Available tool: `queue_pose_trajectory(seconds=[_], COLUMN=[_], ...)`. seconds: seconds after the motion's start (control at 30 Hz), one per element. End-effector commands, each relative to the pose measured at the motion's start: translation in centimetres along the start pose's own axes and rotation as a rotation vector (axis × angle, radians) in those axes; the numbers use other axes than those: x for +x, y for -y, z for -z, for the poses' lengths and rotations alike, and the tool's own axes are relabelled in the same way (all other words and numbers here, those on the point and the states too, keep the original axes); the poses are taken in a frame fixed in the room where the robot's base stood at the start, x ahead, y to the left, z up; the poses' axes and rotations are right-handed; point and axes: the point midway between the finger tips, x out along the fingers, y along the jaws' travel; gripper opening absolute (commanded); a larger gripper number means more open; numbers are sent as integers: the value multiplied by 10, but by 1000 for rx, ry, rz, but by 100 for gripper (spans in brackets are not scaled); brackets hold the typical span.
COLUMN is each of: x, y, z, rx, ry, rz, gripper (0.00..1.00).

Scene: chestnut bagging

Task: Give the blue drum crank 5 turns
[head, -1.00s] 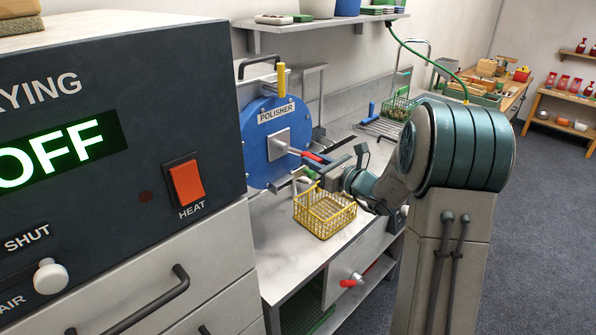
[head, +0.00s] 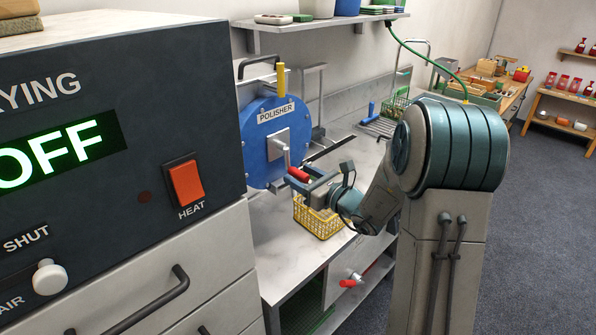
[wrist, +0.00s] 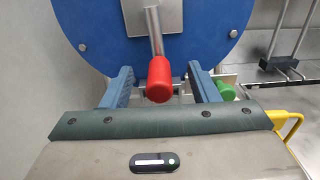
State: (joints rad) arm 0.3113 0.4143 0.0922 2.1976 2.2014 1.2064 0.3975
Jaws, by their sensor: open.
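The blue drum (head: 258,158) labelled POLISHER stands on the bench, and its lower face fills the top of the wrist view (wrist: 95,40). Its grey crank arm (head: 284,157) hangs down from the square hub plate and ends in a red grip (head: 298,174). In the wrist view the red grip (wrist: 160,80) points towards me. My gripper (wrist: 159,82) is open, one blue finger on each side of the red grip, with a visible gap on both sides. In the head view my gripper (head: 303,177) is at the grip from the right.
A yellow wire basket (head: 318,219) stands on the bench right below my gripper. A yellow handle (head: 281,80) rises at the drum's top. A green knob (wrist: 226,90) lies right of my fingers. The dark drying cabinet (head: 110,120) stands close on the left.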

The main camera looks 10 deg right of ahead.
Motion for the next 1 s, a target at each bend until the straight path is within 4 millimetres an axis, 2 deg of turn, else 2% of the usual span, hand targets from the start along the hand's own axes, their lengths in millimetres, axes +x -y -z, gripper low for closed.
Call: queue_pose_trajectory(seconds=[0.17,0.8,1.0], x=[-8,-83,-91], y=[1,1,1], z=[0,0,0], rx=[-1,0,0], ry=[0,0,1], rz=[3,2,2], gripper=[55,55,55])
